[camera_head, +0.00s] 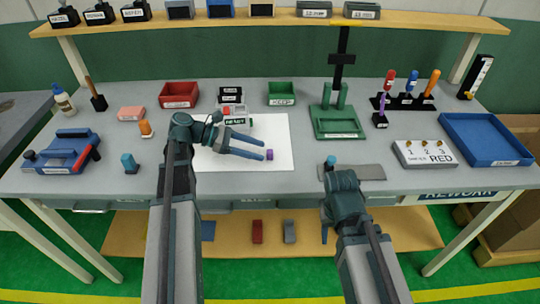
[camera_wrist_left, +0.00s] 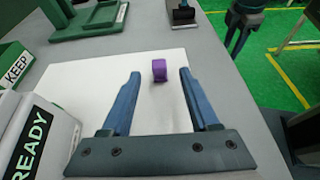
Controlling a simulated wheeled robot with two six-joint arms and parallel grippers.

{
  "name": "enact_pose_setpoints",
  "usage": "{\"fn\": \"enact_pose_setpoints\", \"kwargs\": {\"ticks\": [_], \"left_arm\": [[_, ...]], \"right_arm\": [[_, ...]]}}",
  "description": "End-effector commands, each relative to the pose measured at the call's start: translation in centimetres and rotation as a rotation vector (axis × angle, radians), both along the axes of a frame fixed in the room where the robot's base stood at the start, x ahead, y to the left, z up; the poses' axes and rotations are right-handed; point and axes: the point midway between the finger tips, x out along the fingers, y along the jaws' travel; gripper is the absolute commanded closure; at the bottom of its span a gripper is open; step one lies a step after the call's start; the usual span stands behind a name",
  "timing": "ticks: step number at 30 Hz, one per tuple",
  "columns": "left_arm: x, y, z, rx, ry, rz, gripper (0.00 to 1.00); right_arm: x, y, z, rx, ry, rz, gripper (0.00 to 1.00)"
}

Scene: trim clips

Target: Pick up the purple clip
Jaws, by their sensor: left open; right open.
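The purple clip (camera_head: 270,154) is a small block on the white mat (camera_head: 279,130), close to the mat's right edge. It also shows in the left wrist view (camera_wrist_left: 159,70), lying between the lines of my two fingers and a little beyond their tips. My left gripper (camera_head: 267,148) is open and empty, low over the mat, with its fingers pointing right at the clip. It also shows in the left wrist view (camera_wrist_left: 158,78). My right gripper (camera_head: 330,162) is at the table's front edge, away from the clip; its fingers are hard to make out.
A white READY box (camera_wrist_left: 42,140) stands beside my left gripper. A green KEEP tray (camera_head: 282,94) and a red tray (camera_head: 179,95) are behind. A green stand (camera_head: 339,122) is right of the mat. A grey plate (camera_head: 360,172) lies near my right gripper.

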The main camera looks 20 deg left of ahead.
Motion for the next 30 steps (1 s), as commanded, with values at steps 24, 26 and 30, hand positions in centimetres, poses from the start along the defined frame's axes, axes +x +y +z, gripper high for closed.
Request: {"fn": "enact_pose_setpoints", "kwargs": {"ticks": [24,26,30], "left_arm": [[0.8,-2.6,-0.9,0.000,0.000,0.001,1.00],[0.8,-2.6,-0.9,0.000,0.000,0.001,1.00],[0.8,-2.6,-0.9,0.000,0.000,0.001,1.00]], "right_arm": [[0.0,0.0,-0.9,0.000,0.000,0.000,0.50],[0.0,0.0,-0.9,0.000,0.000,0.000,0.50],[0.0,0.0,-0.9,0.000,0.000,0.000,0.50]]}}
